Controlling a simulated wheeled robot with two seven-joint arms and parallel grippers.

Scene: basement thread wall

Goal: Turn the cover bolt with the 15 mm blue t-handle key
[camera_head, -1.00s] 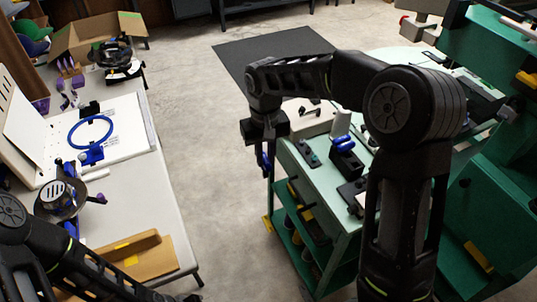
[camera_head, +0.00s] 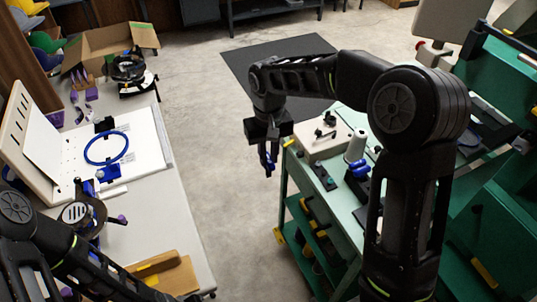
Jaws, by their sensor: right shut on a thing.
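My right gripper (camera_head: 268,157) hangs over open floor between the left table and the green cart, fingers pointing down. It is shut on a small blue piece (camera_head: 268,168), which looks like the blue t-handle key; the fingers hide most of it and its size mark cannot be read. I cannot make out the cover bolt in this view.
A table (camera_head: 178,222) on the left bears a white board with a blue ring (camera_head: 107,148) and a cardboard box (camera_head: 105,50). The green cart (camera_head: 340,215) holds a white spool (camera_head: 356,147) and blue items. Grey floor (camera_head: 215,150) lies clear between them.

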